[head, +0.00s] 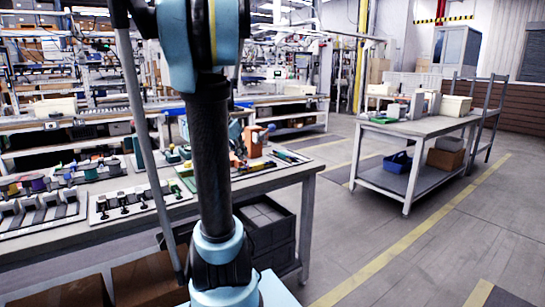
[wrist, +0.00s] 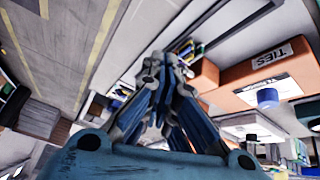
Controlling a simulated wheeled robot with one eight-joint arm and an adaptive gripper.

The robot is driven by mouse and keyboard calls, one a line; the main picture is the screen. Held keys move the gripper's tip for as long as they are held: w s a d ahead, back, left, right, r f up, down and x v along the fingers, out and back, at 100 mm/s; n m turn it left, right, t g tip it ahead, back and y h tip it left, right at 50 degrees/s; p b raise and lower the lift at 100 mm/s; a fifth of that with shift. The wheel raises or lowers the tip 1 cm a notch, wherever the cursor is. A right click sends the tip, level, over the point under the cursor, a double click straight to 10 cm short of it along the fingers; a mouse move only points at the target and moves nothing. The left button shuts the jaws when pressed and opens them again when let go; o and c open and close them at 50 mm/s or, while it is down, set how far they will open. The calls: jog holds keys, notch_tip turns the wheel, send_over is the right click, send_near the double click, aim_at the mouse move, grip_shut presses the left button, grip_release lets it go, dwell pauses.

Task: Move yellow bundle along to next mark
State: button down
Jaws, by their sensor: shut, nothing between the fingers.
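My gripper (wrist: 158,65) shows in the wrist view, with its blue-grey fingers drawn together and nothing held between them. Just beyond the fingertips, at the edge of a pale tray, are thin coloured items with a small yellow streak (wrist: 184,46). It is too small to tell whether this is the yellow bundle, and I see no clear mark beside it. In the head view my arm crosses the middle and my gripper does not show.
An orange box (wrist: 262,88) labelled TIES is right of my gripper; it also stands on the workbench (head: 306,170) in the head view (head: 253,141). Black crates (head: 268,228) are below the bench. A second table (head: 432,126) stands right, with open floor (head: 400,245) before it.

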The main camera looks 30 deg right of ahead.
jog(key=w+d+r+m+g+h, duration=0.15)
jog(key=w+d+m, duration=0.45)
jog(key=d, duration=0.8)
jog(key=shift+n+t+h, duration=0.25)
jog(key=shift+n, duration=0.35)
jog(key=x, duration=0.6)
jog(key=w+x, duration=0.1)
jog(key=x, duration=0.2)
jog(key=shift+f, duration=0.35)
jog(key=shift+a, duration=0.1)
